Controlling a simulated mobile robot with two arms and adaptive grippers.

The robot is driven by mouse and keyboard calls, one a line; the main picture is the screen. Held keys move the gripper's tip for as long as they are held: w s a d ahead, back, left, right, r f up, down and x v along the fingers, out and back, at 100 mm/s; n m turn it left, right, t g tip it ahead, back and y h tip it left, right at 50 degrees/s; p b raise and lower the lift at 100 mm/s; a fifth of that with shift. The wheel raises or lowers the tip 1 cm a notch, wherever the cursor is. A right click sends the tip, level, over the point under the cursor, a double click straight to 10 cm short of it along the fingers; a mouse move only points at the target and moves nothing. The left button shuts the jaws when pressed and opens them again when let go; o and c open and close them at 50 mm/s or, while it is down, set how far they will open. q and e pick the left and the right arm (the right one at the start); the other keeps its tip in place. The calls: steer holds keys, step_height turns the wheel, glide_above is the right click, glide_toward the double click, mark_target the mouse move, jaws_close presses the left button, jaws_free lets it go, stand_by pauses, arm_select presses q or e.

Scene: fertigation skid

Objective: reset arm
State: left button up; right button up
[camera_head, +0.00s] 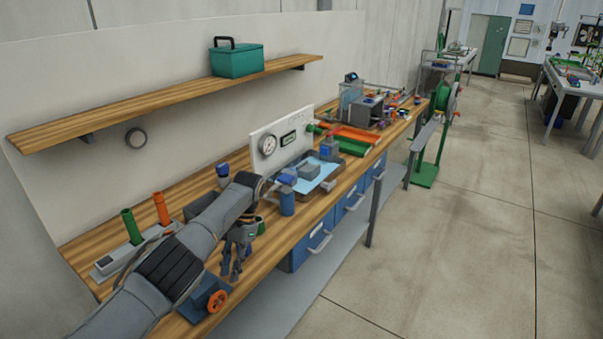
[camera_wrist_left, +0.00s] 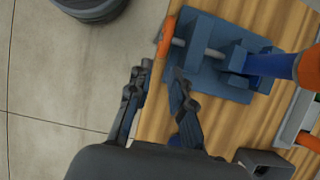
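My left arm comes in from the lower left over the wooden workbench (camera_head: 185,195). My left gripper (camera_head: 232,270) points down near the bench's front edge. In the left wrist view the left gripper (camera_wrist_left: 162,70) has its two fingers apart with nothing held between them. A blue vise-like fixture (camera_head: 206,292) with an orange handwheel (camera_head: 217,301) is close to the gripper. In the left wrist view this fixture (camera_wrist_left: 215,55) lies just beyond the fingertips. My right gripper is in neither view.
A green tube (camera_head: 132,226) and an orange tube (camera_head: 161,208) stand in a grey rack behind my arm. A gauge panel (camera_head: 281,141), a blue bottle (camera_head: 287,201) and a tray stand farther along. Open floor (camera_head: 470,230) lies to the right.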

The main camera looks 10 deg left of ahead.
arm_select(q)
steer(key=s+d+f+m+t+h, duration=0.1)
steer(key=s+d+f+t, duration=0.1)
steer(key=s+d+f, duration=0.55)
steer(key=s+d+f+m+t+h, duration=0.1)
steer(key=s+d+f, duration=0.5)
steer(key=f, duration=0.3)
steer(key=s+r+n+t, duration=0.1)
steer(key=s+n+t, duration=0.15)
steer(key=s, duration=0.75)
steer(key=s+a+r+n+t, duration=0.25)
steer(key=s+a+r, duration=0.25)
steer(key=s+r, duration=0.45)
step_height(320, 180, down, 30)
steer(key=s+r+g+b, duration=0.1)
steer(key=s, duration=0.1)
steer(key=s+a+f+g, duration=0.1)
steer(key=s+a+f, duration=0.1)
steer(key=s+f, duration=1.4)
steer(key=shift+s+a+m+b, duration=0.2)
steer(key=shift+a+m+b, duration=0.15)
steer(key=shift+m+b, duration=0.1)
